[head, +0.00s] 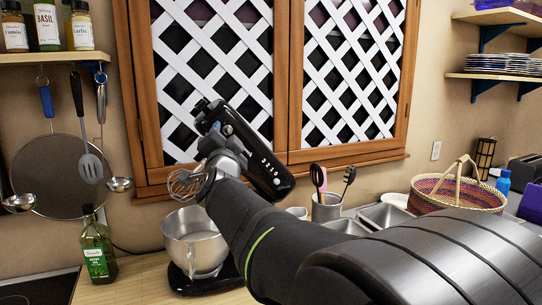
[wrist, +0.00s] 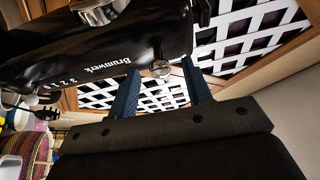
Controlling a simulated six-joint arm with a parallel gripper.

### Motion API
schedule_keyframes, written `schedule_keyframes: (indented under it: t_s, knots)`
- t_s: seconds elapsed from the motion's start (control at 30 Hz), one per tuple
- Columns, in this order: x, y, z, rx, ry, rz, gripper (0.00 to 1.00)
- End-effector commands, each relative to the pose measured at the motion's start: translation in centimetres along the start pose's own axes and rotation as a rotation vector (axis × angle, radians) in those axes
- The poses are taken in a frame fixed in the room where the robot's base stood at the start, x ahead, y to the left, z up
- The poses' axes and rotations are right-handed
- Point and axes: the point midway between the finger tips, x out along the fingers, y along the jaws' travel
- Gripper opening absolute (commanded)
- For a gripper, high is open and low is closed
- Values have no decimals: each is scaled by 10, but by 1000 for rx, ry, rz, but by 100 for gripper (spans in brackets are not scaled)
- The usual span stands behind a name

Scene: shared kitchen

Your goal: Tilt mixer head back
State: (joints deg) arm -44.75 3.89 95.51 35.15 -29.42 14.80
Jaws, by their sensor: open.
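The black stand mixer's head (head: 262,165) is tilted up in the head view, its raised end to the upper left. Its whisk (head: 186,183) is above the steel bowl (head: 195,243) on the black base (head: 208,284). My gripper (head: 213,142) is close to the raised part of the head; the arm hides part of the mixer. In the wrist view, the lettered mixer head (wrist: 95,62) fills the upper left. Contact cannot be told.
A latticed wooden window (head: 290,80) is close behind the mixer. A utensil holder (head: 326,207), steel pans (head: 385,215) and a woven basket (head: 455,190) stand to the right. An oil bottle (head: 97,250) stands left, below hanging utensils (head: 91,165).

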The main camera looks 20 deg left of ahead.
Motion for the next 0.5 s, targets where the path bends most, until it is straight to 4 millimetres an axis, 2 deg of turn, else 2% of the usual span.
schedule_keyframes:
  t_s: [0.5]
  knots:
    - [-104,-1,0,2,0,-3,45]
